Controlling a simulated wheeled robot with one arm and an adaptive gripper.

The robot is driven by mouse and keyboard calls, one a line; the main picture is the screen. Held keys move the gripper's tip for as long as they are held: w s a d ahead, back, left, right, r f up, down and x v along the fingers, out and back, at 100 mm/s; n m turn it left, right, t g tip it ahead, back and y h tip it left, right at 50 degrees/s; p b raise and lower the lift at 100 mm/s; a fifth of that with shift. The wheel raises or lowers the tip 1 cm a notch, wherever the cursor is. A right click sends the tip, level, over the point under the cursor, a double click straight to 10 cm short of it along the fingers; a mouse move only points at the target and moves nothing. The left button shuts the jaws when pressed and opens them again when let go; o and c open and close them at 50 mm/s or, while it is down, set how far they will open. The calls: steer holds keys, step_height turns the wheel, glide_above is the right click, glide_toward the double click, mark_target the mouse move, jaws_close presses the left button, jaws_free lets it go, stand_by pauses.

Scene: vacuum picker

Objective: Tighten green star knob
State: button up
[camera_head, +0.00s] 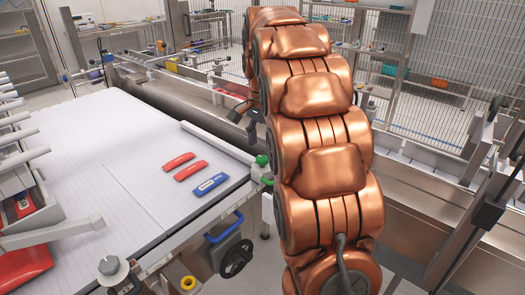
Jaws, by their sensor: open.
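A green star knob (262,160) sits at the right end of the pale guide rail (215,142), at the edge of the white table, close to the left side of my copper arm. A second green knob (267,182) shows just below it, partly covered by my arm. My gripper (238,113) seems to be the dark shape at the left of my arm, above and beyond the knobs and apart from them. Most of it is hidden behind the arm. It is open, and I see nothing held.
Two red packets (190,171) and a blue packet (210,185) lie on the white table (120,140). A blue handle (224,228) and black handwheel (236,258) stick out from its front. A grey knob (109,265) stands front left. Metal rails and mesh fencing lie beyond.

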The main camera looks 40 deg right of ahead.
mark_target(262, 159)
step_height(262, 159, up, 8)
steer(key=shift+r, duration=0.15)
stand_by(0.5)
stand_by(0.5)
steer(key=s+a+f+n+p, duration=0.2)
steer(key=s+a+n, duration=0.3)
steer(key=s, duration=0.5)
steer(key=s+a+f+n+g+p, duration=0.1)
steer(key=s+a+f+n+p, duration=0.2)
steer(key=s+a, duration=0.6)
steer(key=s+a+f+n+p, duration=0.3)
steer(key=s+a+f+n, duration=0.2)
steer(key=s, duration=0.6)
steer(key=a+n, duration=0.2)
steer(key=shift+s+f+n+g, duration=0.25)
steer(key=shift+s+n+g, duration=0.05)
steer(key=shift+g, duration=0.1)
steer(key=shift+a, duration=0.1)
